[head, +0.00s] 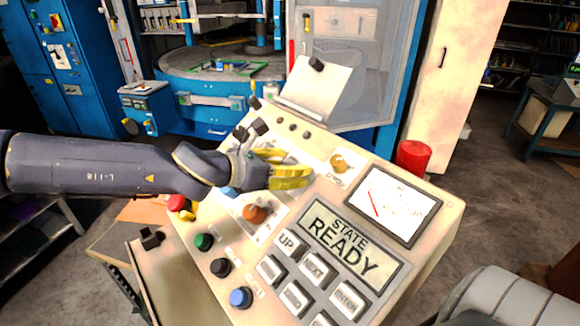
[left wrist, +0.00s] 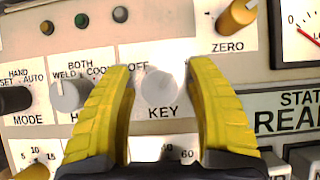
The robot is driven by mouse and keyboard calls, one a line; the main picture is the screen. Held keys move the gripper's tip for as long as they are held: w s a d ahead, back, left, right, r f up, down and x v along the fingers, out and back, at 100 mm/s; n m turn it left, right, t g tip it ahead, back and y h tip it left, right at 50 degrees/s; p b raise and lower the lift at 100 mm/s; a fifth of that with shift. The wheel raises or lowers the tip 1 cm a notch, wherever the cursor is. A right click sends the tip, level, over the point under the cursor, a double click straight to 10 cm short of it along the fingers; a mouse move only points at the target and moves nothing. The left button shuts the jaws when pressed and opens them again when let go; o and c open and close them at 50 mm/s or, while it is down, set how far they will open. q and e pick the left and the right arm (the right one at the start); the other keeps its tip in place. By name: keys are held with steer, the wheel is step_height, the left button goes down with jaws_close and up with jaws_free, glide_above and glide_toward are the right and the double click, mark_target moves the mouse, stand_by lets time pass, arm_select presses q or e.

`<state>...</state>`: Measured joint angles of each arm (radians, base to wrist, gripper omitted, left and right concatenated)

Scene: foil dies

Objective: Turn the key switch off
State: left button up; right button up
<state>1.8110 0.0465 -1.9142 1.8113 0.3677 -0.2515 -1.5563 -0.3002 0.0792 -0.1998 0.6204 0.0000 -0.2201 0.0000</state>
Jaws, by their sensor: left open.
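The key switch (left wrist: 158,88) is a pale round knob above the label KEY on the control panel (head: 365,283), with OFF printed at its upper left. Its exact pointing direction is washed out by glare. My left gripper (head: 298,170) is open over the panel. In the left wrist view its yellow fingers (left wrist: 160,70) stand on either side of the key switch, with gaps visible on both sides. In the head view the fingers hide the key switch. My right gripper is not in view.
An orange ZERO knob (left wrist: 238,17) sits right of the fingers, and a grey selector knob (left wrist: 68,96) is close to the left finger. A READY display (head: 350,243), a meter (head: 397,207) and several coloured buttons share the panel. A red cylinder (head: 413,157) stands behind it.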

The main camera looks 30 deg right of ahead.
arm_select(q)
steer(key=shift+c, duration=0.4)
steer(key=c, duration=1.1)
steer(key=n+t, duration=0.2)
steer(key=n, duration=0.2)
steer(key=shift+n+y, duration=0.3)
steer(key=shift+y, duration=0.1)
steer(key=n+t+y, duration=0.1)
steer(key=n, duration=0.2)
steer(key=n+t+y, duration=0.1)
steer(key=n+t, duration=0.1)
steer(key=n, duration=0.1)
steer(key=shift+w, duration=0.1)
steer(key=n+y, duration=0.1)
steer(key=n, duration=0.2)
steer(key=n+t+y, duration=0.1)
steer(key=n+y, duration=0.1)
steer(key=n, duration=0.1)
steer(key=shift+a, duration=0.1)
steer(key=shift+w+a+f+n+y, duration=0.1)
steer(key=shift+n+y, duration=0.4)
steer(key=shift+n, duration=0.35)
steer(key=shift+f+n+y, duration=0.1)
steer(key=shift+n+y, duration=0.4)
steer(key=shift+n, duration=0.35)
steer(key=o, duration=1.2)
